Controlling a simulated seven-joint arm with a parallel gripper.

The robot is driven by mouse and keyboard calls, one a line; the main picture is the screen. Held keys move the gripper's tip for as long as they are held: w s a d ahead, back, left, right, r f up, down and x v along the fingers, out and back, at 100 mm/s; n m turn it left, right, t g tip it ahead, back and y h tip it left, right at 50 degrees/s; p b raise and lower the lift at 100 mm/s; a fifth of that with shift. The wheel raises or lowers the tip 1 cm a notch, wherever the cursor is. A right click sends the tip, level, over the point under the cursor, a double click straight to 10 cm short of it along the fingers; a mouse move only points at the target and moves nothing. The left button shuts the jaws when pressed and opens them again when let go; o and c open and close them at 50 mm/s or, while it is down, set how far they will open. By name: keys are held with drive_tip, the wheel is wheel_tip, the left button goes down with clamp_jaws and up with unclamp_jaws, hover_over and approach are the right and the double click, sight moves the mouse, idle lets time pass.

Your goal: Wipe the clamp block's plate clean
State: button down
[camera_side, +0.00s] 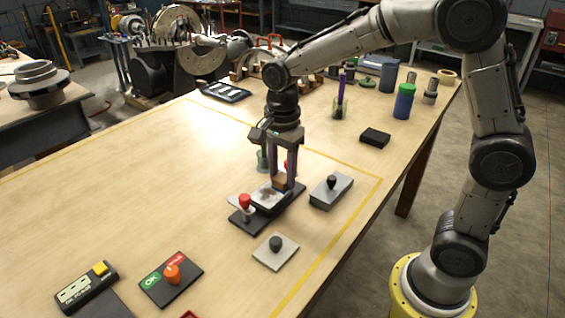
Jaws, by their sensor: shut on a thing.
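The clamp block (240,220) is a dark base near the middle of the table, with a pale metal plate (262,203) on top. A dark smudge shows on the plate. A red knob (245,202) stands at the block's near left end; another red part shows at the far end, partly behind my finger. My gripper (281,182) points down over the plate's far right part, shut on a small tan-brown block (280,182). The block is low at the plate; I cannot tell whether it touches. The fingers hide part of the plate.
A grey block with a black knob (331,191) stands close on the right. A pale plate with a dark knob (275,252) lies in front. A switch panel (171,281) and a yellow-button box (86,288) are front left. The table's left is clear.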

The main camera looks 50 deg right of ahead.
drive_tip(key=shift+f, duration=0.85)
drive_tip(key=shift+w+f, duration=0.15)
drive_tip(key=shift+f, duration=0.75)
drive_tip(key=shift+w, duration=3.4)
drive_tip(key=s, duration=0.7)
drive_tip(key=shift+s, duration=0.15)
drive_tip(key=shift+a, duration=0.7)
drive_tip(key=shift+w+d, duration=0.1)
drive_tip(key=shift+w, duration=3.15)
drive_tip(key=shift+s, duration=3.2)
drive_tip(key=shift+r, duration=4.05)
